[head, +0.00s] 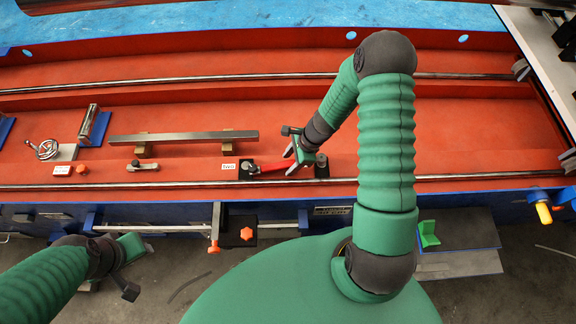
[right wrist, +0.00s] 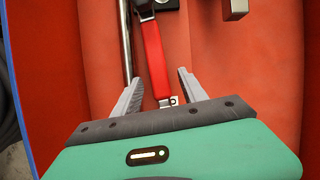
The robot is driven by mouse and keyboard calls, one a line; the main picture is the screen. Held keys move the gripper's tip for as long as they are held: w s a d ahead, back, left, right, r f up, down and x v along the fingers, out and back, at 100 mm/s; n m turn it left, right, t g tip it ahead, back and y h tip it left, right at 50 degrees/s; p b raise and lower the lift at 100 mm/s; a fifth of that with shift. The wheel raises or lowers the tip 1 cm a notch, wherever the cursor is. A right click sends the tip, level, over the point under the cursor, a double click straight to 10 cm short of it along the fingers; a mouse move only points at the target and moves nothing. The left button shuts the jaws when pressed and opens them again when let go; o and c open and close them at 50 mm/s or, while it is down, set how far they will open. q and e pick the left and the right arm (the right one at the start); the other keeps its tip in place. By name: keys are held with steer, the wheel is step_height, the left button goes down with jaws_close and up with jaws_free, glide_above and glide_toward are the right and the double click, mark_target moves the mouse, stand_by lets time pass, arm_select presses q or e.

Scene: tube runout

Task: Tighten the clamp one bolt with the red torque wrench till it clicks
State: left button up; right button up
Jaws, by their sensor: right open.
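The red torque wrench (head: 272,166) lies on the red bed, its head at a small dark clamp block (head: 247,171) on the left. In the right wrist view the wrench's red handle (right wrist: 153,58) runs lengthwise ahead of and between my right gripper's fingers. My right gripper (head: 292,160) is open at the handle's right end; both fingers (right wrist: 161,78) are spread and I see no contact. The bolt under the wrench head is too small to make out. My left gripper (head: 130,268) hangs low at the left, away from the wrench; its jaw state is unclear.
A long metal bar (head: 185,137) rests on blocks behind the wrench. A shiny rail (head: 110,187) runs along the near edge. A dark block (head: 322,168) sits right of the gripper.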

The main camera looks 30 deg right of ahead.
jaws_close()
stand_by(0.3)
stand_by(1.1)
